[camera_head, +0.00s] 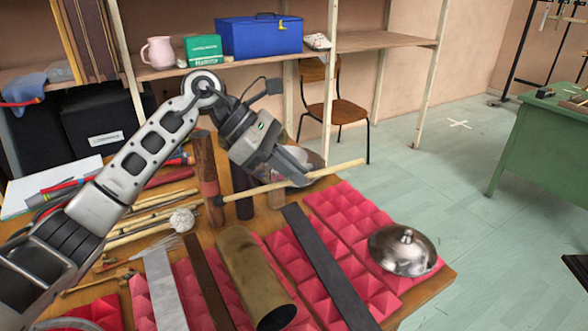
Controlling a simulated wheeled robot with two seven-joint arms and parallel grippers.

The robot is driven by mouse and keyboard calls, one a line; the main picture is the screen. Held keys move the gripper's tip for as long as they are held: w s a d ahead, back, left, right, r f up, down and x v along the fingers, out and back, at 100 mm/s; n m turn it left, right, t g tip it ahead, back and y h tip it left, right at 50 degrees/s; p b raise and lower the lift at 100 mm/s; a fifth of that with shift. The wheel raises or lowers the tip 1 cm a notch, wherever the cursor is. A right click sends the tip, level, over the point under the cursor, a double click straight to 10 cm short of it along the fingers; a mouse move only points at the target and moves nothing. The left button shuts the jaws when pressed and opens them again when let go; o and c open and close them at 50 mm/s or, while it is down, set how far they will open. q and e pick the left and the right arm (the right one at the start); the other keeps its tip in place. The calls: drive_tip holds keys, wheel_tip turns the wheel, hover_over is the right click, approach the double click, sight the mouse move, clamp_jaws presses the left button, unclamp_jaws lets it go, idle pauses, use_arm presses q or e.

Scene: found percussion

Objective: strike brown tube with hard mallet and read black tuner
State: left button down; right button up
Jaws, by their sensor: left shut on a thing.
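My left gripper (300,180) is shut on a pale wooden mallet stick (338,170), held nearly level above the back of the table. The stick's left end, with a small dark tip (219,201), is close to an upright brown wooden piece; I cannot tell whether they touch. The brown tube (245,262) lies on pink foam with its dark open end toward the front. The mallet is behind the tube and apart from it. I cannot make out the black tuner for certain. My right gripper is not in view.
A dark flat bar (325,262), a pale bar (165,290) and a metal dome (402,250) lie on the pink foam (345,213). Several sticks and a white fluffy mallet head (182,220) lie at the left. Upright pieces stand at the back. Floor is free right of the table.

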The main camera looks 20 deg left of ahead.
use_arm(q)
drive_tip(key=w+a+f+m+b, duration=0.1)
drive_tip(key=w+a+m+b, duration=0.15)
drive_tip(key=a, duration=0.25)
drive_tip(key=shift+n+g+y, duration=0.25)
drive_tip(key=shift+g+y, duration=0.05)
drive_tip(key=s+d, duration=0.4)
drive_tip(key=shift+d+f, duration=0.1)
drive_tip(key=shift+d, duration=0.05)
idle(1.3)
